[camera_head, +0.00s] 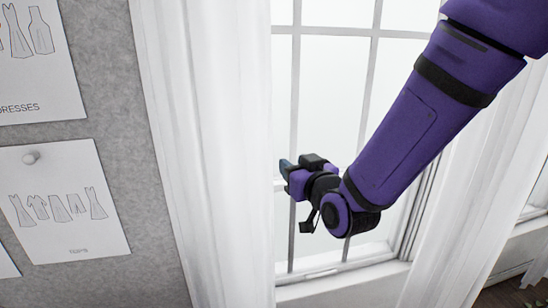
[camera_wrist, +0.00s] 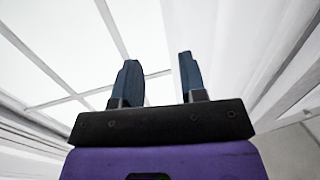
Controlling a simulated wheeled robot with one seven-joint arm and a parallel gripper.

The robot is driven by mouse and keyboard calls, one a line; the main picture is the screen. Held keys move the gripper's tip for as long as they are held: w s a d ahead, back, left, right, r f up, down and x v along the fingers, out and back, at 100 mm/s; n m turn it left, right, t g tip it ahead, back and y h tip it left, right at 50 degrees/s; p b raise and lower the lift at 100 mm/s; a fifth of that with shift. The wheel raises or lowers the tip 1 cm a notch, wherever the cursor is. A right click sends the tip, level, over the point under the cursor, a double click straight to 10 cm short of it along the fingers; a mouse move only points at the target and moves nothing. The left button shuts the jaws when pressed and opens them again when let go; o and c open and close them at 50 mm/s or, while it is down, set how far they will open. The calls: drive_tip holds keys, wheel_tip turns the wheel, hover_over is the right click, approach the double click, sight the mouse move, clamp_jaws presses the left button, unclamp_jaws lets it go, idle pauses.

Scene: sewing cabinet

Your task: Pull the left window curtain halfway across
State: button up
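The left window curtain (camera_head: 210,150) is white and hangs in long vertical folds at the left side of the window in the head view. My gripper (camera_head: 283,168) is just right of the curtain's right edge, in front of the window panes. In the wrist view my gripper (camera_wrist: 158,62) shows two blue-grey fingers spread apart with a gap between them. No cloth is visibly pinched there. The pale folds of the curtain (camera_wrist: 235,50) appear right of and behind the right finger. Whether a finger touches the cloth cannot be told.
The window (camera_head: 335,85) has grey bars and a white sill (camera_head: 340,287). The right curtain (camera_head: 470,185) hangs beyond my arm. A grey pinboard (camera_head: 115,120) with clothing sketches (camera_head: 62,200) stands left of the left curtain.

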sight(274, 150)
drive_tip(key=x, duration=1)
drive_tip(key=shift+w+a, duration=0.15)
drive_tip(key=shift+a, duration=0.2)
drive_tip(key=shift+c, duration=0.3)
clamp_jaws()
